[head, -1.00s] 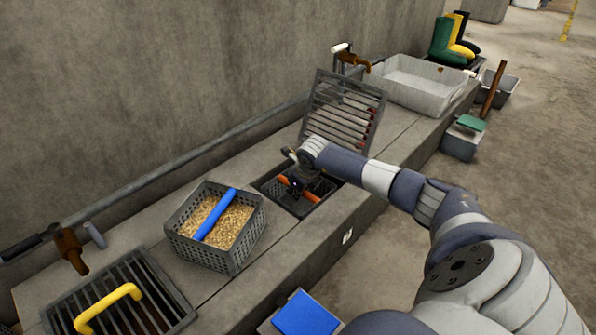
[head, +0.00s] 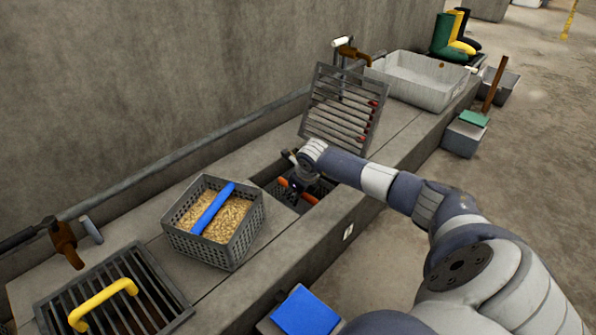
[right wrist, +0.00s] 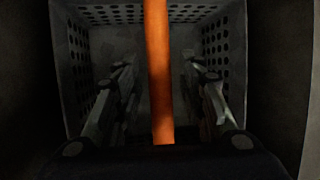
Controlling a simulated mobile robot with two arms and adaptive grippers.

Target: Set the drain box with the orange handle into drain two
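The drain box (right wrist: 215,40) with the orange handle (head: 283,182) is down inside the open drain, mostly hidden by my arm in the head view. In the right wrist view the orange handle (right wrist: 158,75) runs down the middle, with the box's perforated grey walls around it. My right gripper (right wrist: 160,75) is inside the box, one finger on each side of the handle, with dark gaps between the fingers and the handle. It looks open. My left gripper is not in view.
A slatted grate (head: 343,110) stands tilted up behind the open drain. A perforated basket (head: 228,250) of grain with a blue handle (head: 212,208) stands left of it. A grate with a yellow handle (head: 103,303) lies at the near left. A white basin (head: 420,88) is farther along.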

